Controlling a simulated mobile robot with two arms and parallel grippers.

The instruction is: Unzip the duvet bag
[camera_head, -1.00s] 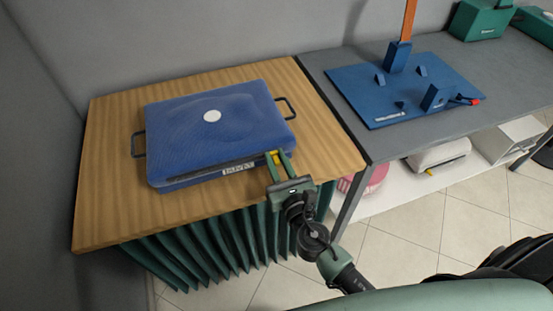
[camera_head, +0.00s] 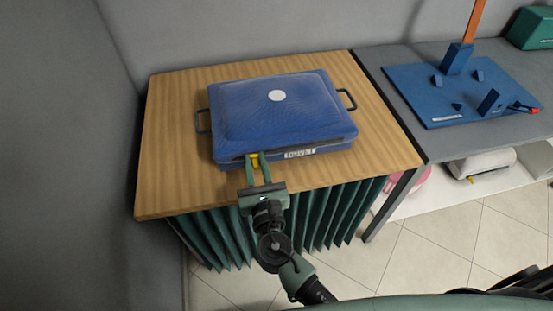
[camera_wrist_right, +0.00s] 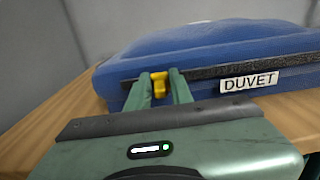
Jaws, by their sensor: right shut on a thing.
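The blue duvet bag (camera_head: 275,110) lies flat on the wooden table, with a white round spot on top and a black handle on each side. Its front face carries a "DUVET" label, which also shows in the right wrist view (camera_wrist_right: 249,82). A dark zip line (camera_wrist_right: 225,67) runs along the front edge. My right gripper (camera_head: 257,165) is at the bag's front, left of the label. It is shut on a yellow zip pull (camera_wrist_right: 159,85), seen between its two green fingers. My left gripper is not in view.
The wooden table (camera_head: 170,165) has bare room around the bag, with a green pleated curtain (camera_head: 325,215) below its front. To the right, a grey counter (camera_head: 405,90) holds a blue board (camera_head: 420,105) with blocks. Grey walls stand behind and left.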

